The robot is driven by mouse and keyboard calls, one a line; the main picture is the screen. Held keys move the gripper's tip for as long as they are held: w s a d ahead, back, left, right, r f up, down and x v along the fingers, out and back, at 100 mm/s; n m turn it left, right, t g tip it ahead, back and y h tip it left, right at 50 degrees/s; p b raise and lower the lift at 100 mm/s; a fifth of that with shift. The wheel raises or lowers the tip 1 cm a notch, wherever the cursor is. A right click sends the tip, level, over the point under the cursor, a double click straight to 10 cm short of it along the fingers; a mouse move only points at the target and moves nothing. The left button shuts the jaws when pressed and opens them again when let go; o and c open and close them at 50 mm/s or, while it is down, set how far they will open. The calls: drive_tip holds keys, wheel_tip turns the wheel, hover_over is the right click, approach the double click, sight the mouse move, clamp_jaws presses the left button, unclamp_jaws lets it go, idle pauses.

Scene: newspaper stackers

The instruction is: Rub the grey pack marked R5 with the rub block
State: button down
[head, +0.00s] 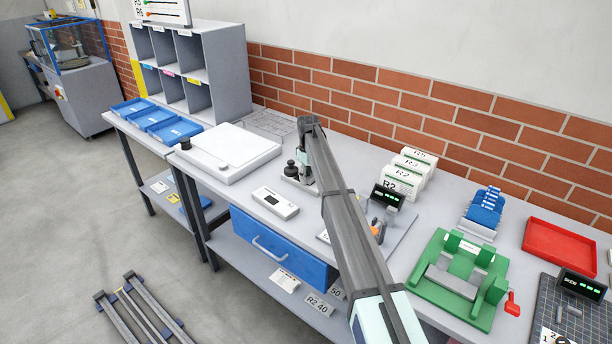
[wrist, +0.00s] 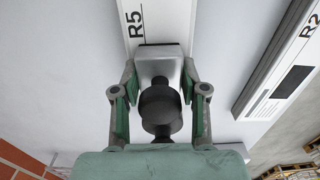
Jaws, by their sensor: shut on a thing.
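My gripper (wrist: 158,92) is shut on the rub block (wrist: 158,66), a pale grey block with a round black knob (wrist: 160,103), in the wrist view. The block is at the near end of the pack marked R5 (wrist: 136,20), a pale narrow pack with a dark strip. The block covers part of the pack; I cannot tell if they touch. In the head view my gripper is partly hidden by my arm, and a black-knobbed thing (head: 291,168) on a pale base shows beside it. The R5 pack is not clear there.
A white unit with a dark panel, marked R2 (wrist: 290,70), lies to the right in the wrist view. In the head view are a white flat plate (head: 235,150), upright labelled packs (head: 405,180), a green fixture (head: 450,262) and a red tray (head: 560,245).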

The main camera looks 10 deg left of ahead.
sight(314, 184)
drive_tip(key=shift+s+d, duration=0.1)
drive_tip(key=shift+d, duration=0.05)
drive_tip(key=shift+s+d, duration=0.35)
drive_tip(key=shift+d, duration=0.2)
drive_tip(key=shift+s+d, duration=0.1)
drive_tip(key=shift+d, duration=0.05)
drive_tip(key=shift+s+d, duration=0.3)
drive_tip(key=shift+d, duration=0.15)
drive_tip(key=shift+w, duration=0.1)
drive_tip(key=shift+w+a, duration=0.35)
drive_tip(key=shift+a, duration=0.3)
drive_tip(key=shift+w+a, duration=0.1)
drive_tip(key=shift+a, duration=0.05)
drive_tip(key=shift+w+a, duration=0.3)
drive_tip(key=shift+a, duration=0.25)
